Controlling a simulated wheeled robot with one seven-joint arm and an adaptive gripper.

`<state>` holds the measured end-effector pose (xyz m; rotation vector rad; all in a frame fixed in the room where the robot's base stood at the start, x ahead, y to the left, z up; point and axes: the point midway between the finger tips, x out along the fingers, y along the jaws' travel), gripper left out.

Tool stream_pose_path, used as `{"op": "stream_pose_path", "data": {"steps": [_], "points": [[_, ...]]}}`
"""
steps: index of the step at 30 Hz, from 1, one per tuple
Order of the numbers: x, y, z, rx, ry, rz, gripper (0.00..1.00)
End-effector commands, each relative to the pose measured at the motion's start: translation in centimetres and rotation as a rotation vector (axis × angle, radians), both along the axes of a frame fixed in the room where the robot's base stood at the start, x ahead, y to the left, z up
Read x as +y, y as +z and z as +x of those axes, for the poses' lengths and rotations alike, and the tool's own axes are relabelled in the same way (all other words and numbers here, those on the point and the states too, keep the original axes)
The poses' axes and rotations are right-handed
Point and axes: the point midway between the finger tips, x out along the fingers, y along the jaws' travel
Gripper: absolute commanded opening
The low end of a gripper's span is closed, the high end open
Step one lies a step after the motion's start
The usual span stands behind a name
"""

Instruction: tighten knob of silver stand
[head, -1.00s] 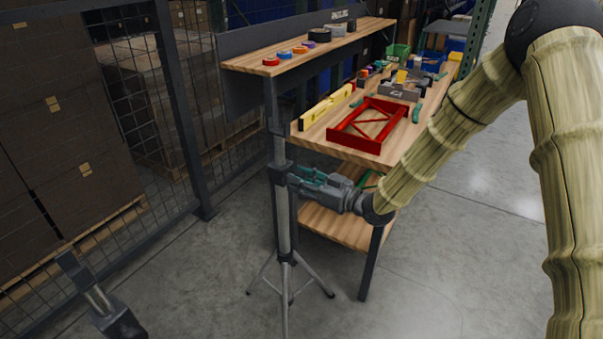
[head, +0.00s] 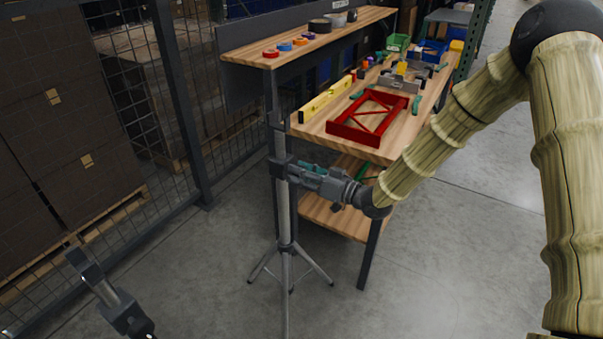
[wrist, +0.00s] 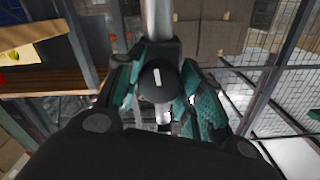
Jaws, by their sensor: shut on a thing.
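The silver stand (head: 284,218) is an upright pole on a splayed tripod base, in front of the workbench in the head view. A dark collar sits on the pole where my gripper (head: 296,170) meets it. In the wrist view the pole (wrist: 159,18) runs up from the centre. The black knob (wrist: 156,82), with a white mark upright on its face, lies between the teal fingers of my gripper (wrist: 157,92). The fingers are shut on the knob from both sides. The knob itself is hidden in the head view.
The wooden workbench (head: 340,146) stands right behind the stand, with a red frame (head: 368,118) and a yellow level (head: 327,98) on it. A mesh fence (head: 184,120) is on the left. Floor at right is clear.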

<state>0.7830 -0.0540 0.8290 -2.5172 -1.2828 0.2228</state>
Motion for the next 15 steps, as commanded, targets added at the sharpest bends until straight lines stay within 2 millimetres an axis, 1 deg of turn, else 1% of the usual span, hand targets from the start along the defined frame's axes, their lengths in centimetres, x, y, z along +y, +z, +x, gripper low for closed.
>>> {"op": "stream_pose_path", "data": {"steps": [3, 4, 6, 7, 15], "points": [[-0.04, -0.17, -0.06, 0.003, 0.0, -0.002, 0.14], [-0.04, -0.17, -0.06, 0.003, 0.0, -0.002, 0.43], [-0.04, -0.15, -0.05, 0.001, 0.0, -0.002, 0.56], [-0.03, -0.14, -0.04, 0.001, 0.0, -0.002, 0.6], [0.0, -0.06, -0.02, 0.0, 0.0, -0.001, 0.6]]}}
